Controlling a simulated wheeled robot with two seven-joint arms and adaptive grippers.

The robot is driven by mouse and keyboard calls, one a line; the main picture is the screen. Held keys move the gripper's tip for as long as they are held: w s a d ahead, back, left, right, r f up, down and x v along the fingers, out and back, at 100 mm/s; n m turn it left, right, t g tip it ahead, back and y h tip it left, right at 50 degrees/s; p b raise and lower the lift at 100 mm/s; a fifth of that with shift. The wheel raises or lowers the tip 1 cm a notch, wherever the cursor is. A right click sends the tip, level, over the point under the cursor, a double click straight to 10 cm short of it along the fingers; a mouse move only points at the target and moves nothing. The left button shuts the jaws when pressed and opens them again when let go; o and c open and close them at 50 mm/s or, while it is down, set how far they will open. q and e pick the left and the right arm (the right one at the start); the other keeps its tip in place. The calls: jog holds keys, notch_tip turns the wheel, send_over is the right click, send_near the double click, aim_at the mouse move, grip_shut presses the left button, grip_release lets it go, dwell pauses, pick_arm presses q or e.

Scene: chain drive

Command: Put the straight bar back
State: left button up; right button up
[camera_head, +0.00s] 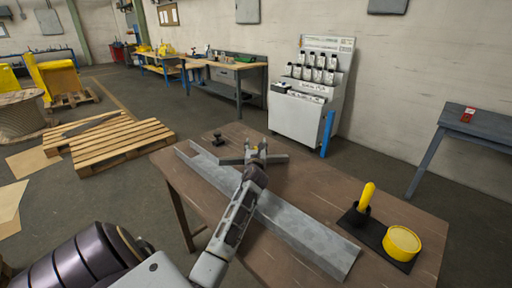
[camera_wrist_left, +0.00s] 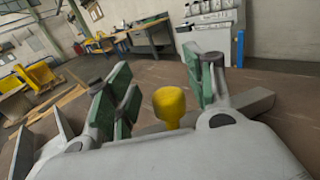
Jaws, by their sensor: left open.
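A grey bar (camera_head: 279,158) lies crosswise near the far end of the wooden table; it shows on both sides of my left gripper (camera_head: 257,150). In the left wrist view its right part (camera_wrist_left: 255,101) shows beyond the finger. A yellow knob (camera_wrist_left: 170,105) stands between the green-padded fingers of my left gripper (camera_wrist_left: 165,95), with visible gaps on both sides. Whether the knob is fixed to the bar is hidden. The left gripper is open around the knob. A long grey metal channel (camera_head: 305,237) runs diagonally across the table under my left arm. My right gripper is out of view.
A black pad (camera_head: 373,232) at the table's right holds a yellow-handled tool (camera_head: 367,197) and a round yellow tin (camera_head: 401,242). A small black object (camera_head: 218,139) stands at the far left edge. The tabletop between channel and pad is clear.

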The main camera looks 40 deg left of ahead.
pick_arm(q)
jog(key=shift+r, duration=0.3)
jog(key=v, duration=1.2)
